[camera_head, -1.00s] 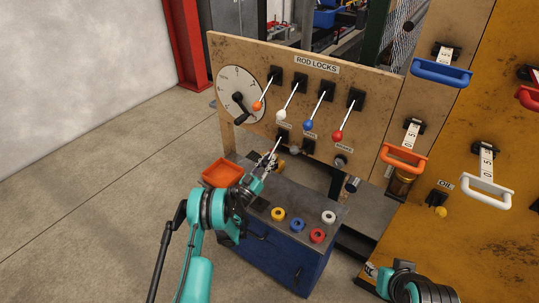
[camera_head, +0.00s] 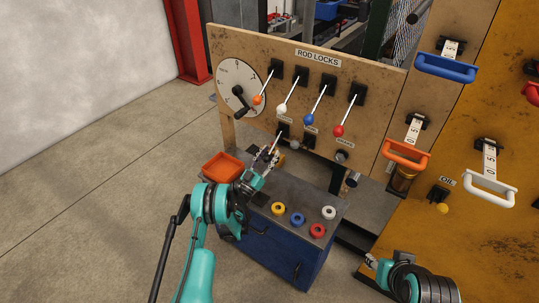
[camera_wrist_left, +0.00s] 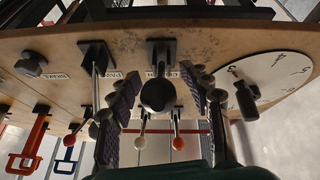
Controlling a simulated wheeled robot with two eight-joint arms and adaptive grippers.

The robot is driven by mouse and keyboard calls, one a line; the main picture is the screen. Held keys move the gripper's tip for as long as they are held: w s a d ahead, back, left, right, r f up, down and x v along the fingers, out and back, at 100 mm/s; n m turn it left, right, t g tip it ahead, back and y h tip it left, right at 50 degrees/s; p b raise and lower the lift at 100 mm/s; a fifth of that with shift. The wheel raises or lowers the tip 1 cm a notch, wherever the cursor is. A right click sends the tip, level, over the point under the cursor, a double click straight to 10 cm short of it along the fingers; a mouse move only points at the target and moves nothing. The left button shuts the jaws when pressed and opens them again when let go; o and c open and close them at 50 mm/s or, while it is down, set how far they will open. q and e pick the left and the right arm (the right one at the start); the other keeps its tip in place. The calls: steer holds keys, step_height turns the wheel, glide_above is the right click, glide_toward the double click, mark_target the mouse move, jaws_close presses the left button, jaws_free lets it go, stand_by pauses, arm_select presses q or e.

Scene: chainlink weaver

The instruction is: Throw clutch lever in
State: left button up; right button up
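The clutch lever's black round knob (camera_wrist_left: 158,95) shows in the middle of the left wrist view, under a partly hidden label on the wooden panel. In the head view the lever's pale rod (camera_head: 277,140) hangs from its black mount below the rod locks. My left gripper (camera_head: 268,158) is at the rod's lower end. In the left wrist view its fingers (camera_wrist_left: 163,98) are open, one on each side of the knob, with visible gaps. My right gripper (camera_head: 371,262) is at the lower right, far from the lever, and its fingers are too small to read.
Rod lock levers with orange (camera_head: 257,100), white, blue and red (camera_head: 338,131) knobs sit above the clutch. A dial (camera_head: 230,75) is to the left. Below are an orange tray (camera_head: 222,167) and a blue cabinet (camera_head: 285,250) with several coloured rings. The left floor is clear.

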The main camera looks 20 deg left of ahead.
mark_target(270, 152)
arm_select(q)
step_height(270, 152, up, 10)
stand_by(0.6)
